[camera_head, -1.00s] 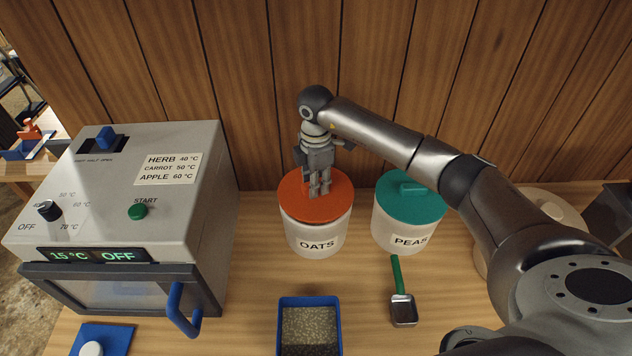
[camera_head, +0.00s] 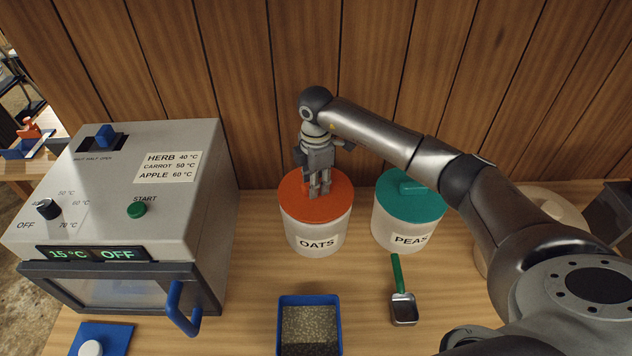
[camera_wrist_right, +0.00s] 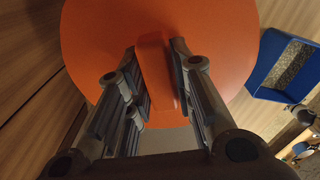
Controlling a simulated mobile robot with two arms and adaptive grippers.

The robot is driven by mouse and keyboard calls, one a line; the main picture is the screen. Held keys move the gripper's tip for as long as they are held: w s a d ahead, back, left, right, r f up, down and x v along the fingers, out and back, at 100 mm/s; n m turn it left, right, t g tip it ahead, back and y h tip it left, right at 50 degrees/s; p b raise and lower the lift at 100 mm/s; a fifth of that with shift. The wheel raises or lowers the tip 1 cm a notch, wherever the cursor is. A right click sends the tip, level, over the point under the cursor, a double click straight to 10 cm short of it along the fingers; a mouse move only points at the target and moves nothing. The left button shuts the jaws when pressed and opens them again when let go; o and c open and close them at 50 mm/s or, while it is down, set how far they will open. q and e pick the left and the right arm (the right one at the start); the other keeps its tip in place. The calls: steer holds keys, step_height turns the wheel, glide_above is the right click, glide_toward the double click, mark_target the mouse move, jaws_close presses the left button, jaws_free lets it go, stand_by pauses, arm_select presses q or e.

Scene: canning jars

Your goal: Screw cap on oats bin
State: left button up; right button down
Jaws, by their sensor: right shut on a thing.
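The oats bin (camera_head: 318,241) is a white round bin labelled OATS, standing on the wooden counter against the panelled wall. Its orange cap (camera_head: 335,207) sits on top of the bin and looks about level. My right gripper (camera_head: 319,191) points down from above and is shut on the raised bar of the cap. In the right wrist view the orange bar (camera_wrist_right: 154,72) stands between the two fingers of my right gripper (camera_wrist_right: 160,80). The cap's disc fills much of that view and hides most of the bin. My left gripper is not in view.
A peas bin (camera_head: 392,232) with a teal cap stands right of the oats bin. A scoop with a green handle (camera_head: 397,272) and a blue tray of grain (camera_head: 282,325) lie in front. A grey oven (camera_head: 215,200) stands at left.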

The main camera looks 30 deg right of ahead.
steer(key=shift+f+b, duration=0.35)
steer(key=shift+f, duration=0.35)
stand_by(1.1)
steer(key=c, duration=1.9)
jaws_free()
jaws_close()
steer(key=shift+r+m+p, duration=0.2)
steer(key=shift+m+p, duration=0.6)
steer(key=shift+m, duration=0.3)
steer(key=shift+m+p, duration=0.45)
steer(key=shift+m, duration=0.55)
steer(key=shift+f, duration=0.15)
steer(key=shift+m, duration=0.3)
